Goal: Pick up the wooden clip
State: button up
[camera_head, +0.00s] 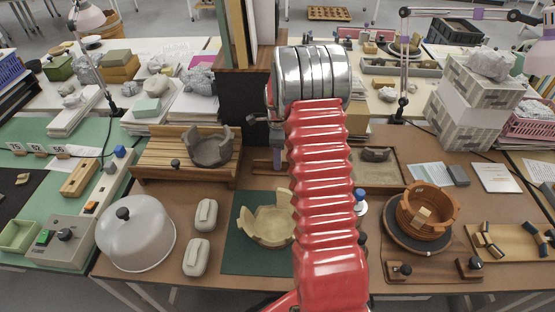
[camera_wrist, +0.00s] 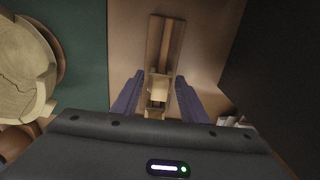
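A small pale wooden piece (camera_wrist: 159,88), which appears to be the wooden clip, sits on a narrow brown wooden rail (camera_wrist: 164,42) in the wrist view. My gripper (camera_wrist: 157,88) is open, its two purple fingers on either side of the piece with a visible gap at each side. I cannot tell how far the fingertips are above the rail.
A tan broken bowl (camera_head: 266,221) stands on a green mat (camera_head: 236,262) left of my arm, also in the wrist view (camera_wrist: 25,75). A slatted wooden stand (camera_head: 160,154) holds a grey sherd (camera_head: 209,148). A dark panel (camera_wrist: 275,70) bounds the wrist view's right.

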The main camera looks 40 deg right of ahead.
jog(key=c, duration=0.5)
jog(key=shift+c, duration=0.2)
jog(key=shift+r, duration=0.1)
notch_tip(320, 180, up, 10)
jog(key=shift+f, duration=0.1)
dwell(0.6)
